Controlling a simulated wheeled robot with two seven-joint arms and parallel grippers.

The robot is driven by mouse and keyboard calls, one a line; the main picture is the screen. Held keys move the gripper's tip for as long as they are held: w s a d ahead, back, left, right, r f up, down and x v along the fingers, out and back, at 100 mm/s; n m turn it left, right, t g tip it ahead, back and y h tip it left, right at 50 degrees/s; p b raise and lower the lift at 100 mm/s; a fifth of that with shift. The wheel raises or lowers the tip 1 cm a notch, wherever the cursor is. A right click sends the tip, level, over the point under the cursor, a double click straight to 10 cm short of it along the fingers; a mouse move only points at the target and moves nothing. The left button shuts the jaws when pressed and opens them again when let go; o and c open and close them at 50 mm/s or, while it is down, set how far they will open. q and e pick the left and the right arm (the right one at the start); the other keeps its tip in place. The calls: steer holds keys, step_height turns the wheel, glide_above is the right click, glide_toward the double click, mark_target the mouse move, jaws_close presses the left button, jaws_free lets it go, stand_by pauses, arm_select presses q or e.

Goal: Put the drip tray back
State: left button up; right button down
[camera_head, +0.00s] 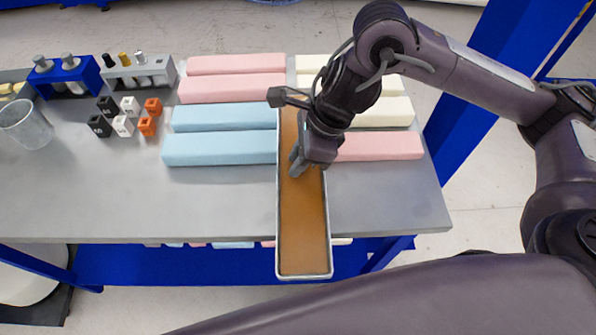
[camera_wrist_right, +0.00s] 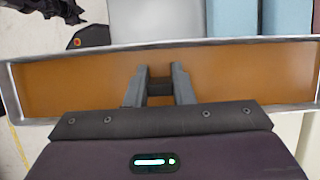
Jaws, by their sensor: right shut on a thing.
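The drip tray (camera_head: 303,228) is long and narrow, with a brown floor and a thin pale metal rim. In the head view it lies across the middle of the table, and its near end sticks out past the front edge. My right gripper (camera_head: 294,130) is over its far half, shut on the tray. In the right wrist view the tray (camera_wrist_right: 75,82) spans the picture, and a small dark piece shows between the two fingers (camera_wrist_right: 160,78). Whether the tray touches the table is unclear. My left gripper is not in view.
The grey table (camera_head: 110,205) carries pink foam (camera_head: 232,88), blue foam (camera_head: 220,148) and cream foam (camera_head: 385,112) blocks. A pink block (camera_head: 380,146) lies right of the tray. Small cubes (camera_head: 128,105), tool racks (camera_head: 140,72) and a clear cup (camera_head: 25,125) stand left. The front left is bare.

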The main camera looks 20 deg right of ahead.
steer(key=shift+f+b, duration=0.35)
steer(key=shift+f, duration=2.05)
steer(key=shift+w, duration=0.1)
steer(key=shift+f+b, duration=0.5)
steer(key=c, duration=1.3)
jaws_free()
steer(key=shift+r, duration=0.1)
steer(key=shift+o, duration=0.2)
steer(key=shift+r+p, duration=0.5)
steer(key=shift+p, duration=0.1)
steer(key=p+v, duration=0.1)
steer(key=v, duration=1)
steer(key=shift+d+r, duration=0.25)
steer(key=shift+r, duration=0.1)
